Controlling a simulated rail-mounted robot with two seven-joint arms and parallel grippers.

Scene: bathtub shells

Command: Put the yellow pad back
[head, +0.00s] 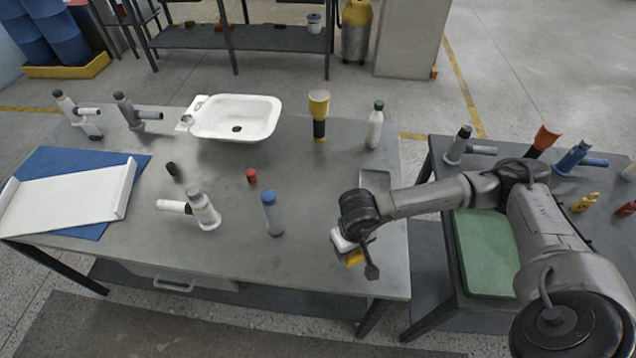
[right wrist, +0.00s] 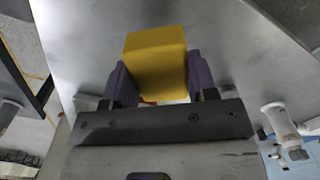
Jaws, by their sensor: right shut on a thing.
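The yellow pad (head: 354,258) is a small block at the right front part of the grey table, partly hidden by my right gripper (head: 352,246). In the right wrist view the pad (right wrist: 156,62) sits between the two dark fingers of my right gripper (right wrist: 160,82), which is shut on it. The pad appears to be held above the table top; the exact gap cannot be told. My left gripper is not in view.
A grey plate (head: 375,181) lies behind my right gripper. A blue-capped bottle (head: 272,215), a white bottle (head: 375,127) and a white basin (head: 236,117) stand on the table (head: 310,260). A side table with a green mat (head: 482,255) is at right.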

